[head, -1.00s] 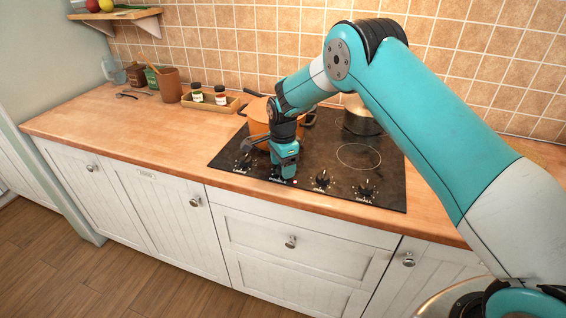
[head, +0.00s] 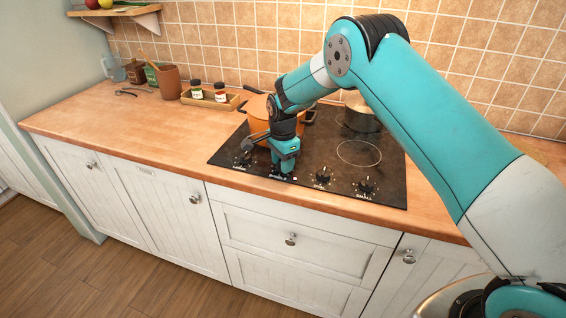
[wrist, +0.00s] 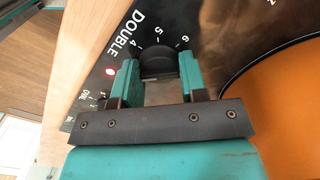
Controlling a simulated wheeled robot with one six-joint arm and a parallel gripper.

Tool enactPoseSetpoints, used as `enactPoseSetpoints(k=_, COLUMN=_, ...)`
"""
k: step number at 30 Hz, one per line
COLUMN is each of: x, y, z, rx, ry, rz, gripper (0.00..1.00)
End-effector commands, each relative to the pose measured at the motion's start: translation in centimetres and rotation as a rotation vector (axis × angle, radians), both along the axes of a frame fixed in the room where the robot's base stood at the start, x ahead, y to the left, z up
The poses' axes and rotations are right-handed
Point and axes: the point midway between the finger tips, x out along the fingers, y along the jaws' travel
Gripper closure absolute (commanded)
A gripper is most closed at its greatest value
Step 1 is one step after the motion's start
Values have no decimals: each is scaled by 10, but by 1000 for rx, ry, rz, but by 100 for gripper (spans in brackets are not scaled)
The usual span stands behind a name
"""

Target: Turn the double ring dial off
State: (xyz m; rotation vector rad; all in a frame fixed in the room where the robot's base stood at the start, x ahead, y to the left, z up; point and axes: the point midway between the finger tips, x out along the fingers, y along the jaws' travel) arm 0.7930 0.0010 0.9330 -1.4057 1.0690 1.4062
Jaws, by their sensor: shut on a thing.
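The double ring dial (wrist: 158,62) is a black knob on the black cooktop (head: 225,153), beside the white word DOUBLE in the wrist view. The numbers 4, 5 and 6 show around its far side. My gripper (wrist: 158,76) is shut on the dial, with one teal finger on each side. In the head view my gripper (head: 284,168) points down at the cooktop's front edge and hides the dial. The dial's pointer position cannot be clearly read.
An orange pot (head: 257,110) stands right behind my gripper, and its side fills the right of the wrist view (wrist: 275,115). A metal pot (head: 361,117) stands at the back right. Other dials (head: 322,176) line the front edge. The counter at left (head: 120,125) is mostly clear.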

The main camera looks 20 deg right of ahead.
Motion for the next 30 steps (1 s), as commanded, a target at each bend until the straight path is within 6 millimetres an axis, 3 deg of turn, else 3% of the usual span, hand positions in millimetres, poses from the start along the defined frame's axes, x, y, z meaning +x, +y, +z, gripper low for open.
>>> enactPoseSetpoints(k=30, x=1, y=0, z=0, rx=0, ry=-2, rz=935, gripper=84)
